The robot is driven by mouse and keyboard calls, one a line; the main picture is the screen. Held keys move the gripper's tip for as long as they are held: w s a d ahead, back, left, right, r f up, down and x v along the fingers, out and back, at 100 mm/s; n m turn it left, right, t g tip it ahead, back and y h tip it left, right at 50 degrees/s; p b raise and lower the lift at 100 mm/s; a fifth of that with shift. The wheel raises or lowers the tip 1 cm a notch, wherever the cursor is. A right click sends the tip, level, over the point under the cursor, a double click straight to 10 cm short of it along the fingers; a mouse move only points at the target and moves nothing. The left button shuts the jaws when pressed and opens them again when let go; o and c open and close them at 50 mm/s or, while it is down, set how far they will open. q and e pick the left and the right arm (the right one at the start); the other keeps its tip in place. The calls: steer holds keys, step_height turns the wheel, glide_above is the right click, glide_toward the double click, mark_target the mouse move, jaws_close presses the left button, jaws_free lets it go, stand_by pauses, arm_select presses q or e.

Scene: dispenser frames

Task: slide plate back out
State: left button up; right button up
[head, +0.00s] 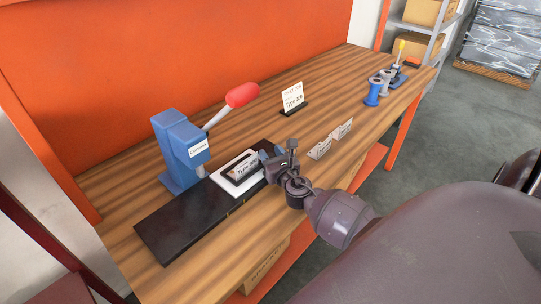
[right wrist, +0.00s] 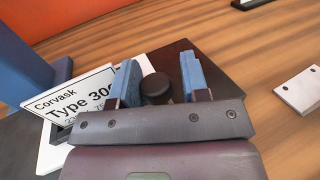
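The white plate (head: 227,189) lies on a long black base (head: 178,222) beside a blue press (head: 180,150) with a raised red-knobbed lever (head: 242,95). My right gripper (head: 267,154) is at the plate's right end, low over the base. In the right wrist view its blue fingers (right wrist: 162,78) are apart, with a round black knob (right wrist: 155,87) between them. A gap shows on the knob's right side. My left gripper is out of view.
A "Type 300" sign (head: 293,97) stands farther back on the wooden bench (head: 235,119). Blue and grey spools (head: 372,92) stand at the far right end. An orange back panel (head: 150,60) bounds the bench.

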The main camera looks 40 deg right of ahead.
steer(key=shift+s, duration=0.1)
steer(key=shift+s+a, duration=0.1)
steer(key=shift+s, duration=0.2)
steer(key=v, duration=1)
